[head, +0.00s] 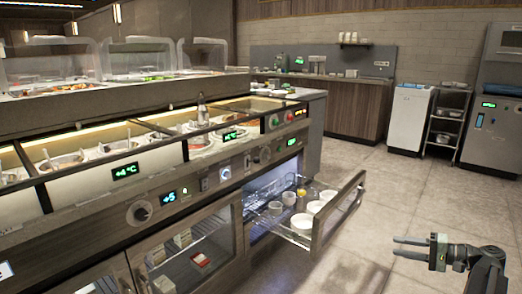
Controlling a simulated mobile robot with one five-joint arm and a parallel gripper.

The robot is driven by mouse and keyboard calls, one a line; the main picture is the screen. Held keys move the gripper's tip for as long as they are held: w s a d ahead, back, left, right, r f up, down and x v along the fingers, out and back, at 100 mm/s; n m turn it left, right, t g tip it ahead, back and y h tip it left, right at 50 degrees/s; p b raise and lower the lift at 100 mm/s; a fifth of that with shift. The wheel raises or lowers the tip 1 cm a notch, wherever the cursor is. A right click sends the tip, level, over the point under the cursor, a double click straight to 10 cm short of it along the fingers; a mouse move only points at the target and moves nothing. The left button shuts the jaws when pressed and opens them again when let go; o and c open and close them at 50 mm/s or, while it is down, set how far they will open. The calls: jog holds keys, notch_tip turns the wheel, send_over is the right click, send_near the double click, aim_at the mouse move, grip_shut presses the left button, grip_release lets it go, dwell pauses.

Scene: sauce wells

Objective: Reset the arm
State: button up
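My gripper (410,247) is at the lower right of the head view, above the tiled floor. Its two fingers point left and stand apart with a gap between them. Nothing shows between the fingers. My arm (487,268) reaches in from the right edge behind it. The gripper is to the right of the open drawer and apart from it in the picture.
A counter with sauce wells (110,150) fills the left side. Its drawer (335,213) is pulled out, with several white bowls (301,222) inside. A shelf cart (446,124) and grey machine (493,135) stand at the back right. The floor (390,190) between is clear.

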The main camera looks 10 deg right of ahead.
jog(key=w+a+n+g+y+p, duration=0.1)
jog(key=w+a+n+g+p, duration=0.2)
jog(key=a, duration=1.3)
jog(key=w+a+n+g+p, duration=0.2)
jog(key=w+a+g, duration=0.25)
jog(key=a, duration=1.15)
jog(key=s+a+f+n+g+h+p, duration=0.2)
jog(key=s+a+f+h, duration=0.2)
jog(key=a, duration=0.4)
jog(key=s+a+f+n+g+h+p, duration=0.1)
jog(key=s+a+f+n+g+h, duration=0.2)
jog(key=a, duration=0.5)
jog(key=s+d+f+m+t+h, duration=0.1)
jog(key=s+d+f+t+h, duration=0.15)
jog(key=d+h, duration=0.4)
notch_tip(320, 180, up, 37)
jog(key=w+d+y+p, duration=0.1)
jog(key=p, duration=3.7)
jog(key=shift+d+g, duration=0.3)
jog(key=shift+w, duration=0.1)
